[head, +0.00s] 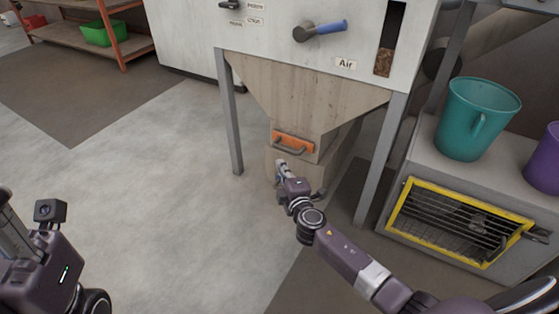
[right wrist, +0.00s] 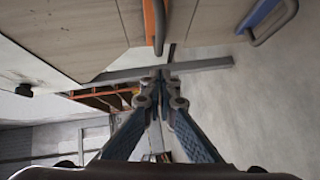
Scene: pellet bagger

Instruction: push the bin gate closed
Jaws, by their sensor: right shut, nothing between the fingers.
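The bin gate (head: 293,142) is an orange plate with a grey handle, low on the front of the beige hopper (head: 300,95). In the right wrist view the gate (right wrist: 149,18) shows nearly edge-on at the top, with its handle beside it. My right gripper (head: 280,165) is just below and slightly left of the gate in the head view. Its fingertips (right wrist: 160,76) are together and empty; I cannot tell whether they touch anything. At the left edge of the head view, part of my left arm's end shows; its finger opening cannot be made out.
A grey leg (head: 230,120) stands left of the hopper and another (head: 380,160) right of it. A teal bucket (head: 470,120) stands on a grey cabinet with a yellow-framed grille (head: 408,205). A blue-edged part with a handle (right wrist: 270,20) shows in the wrist view. The left floor is clear.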

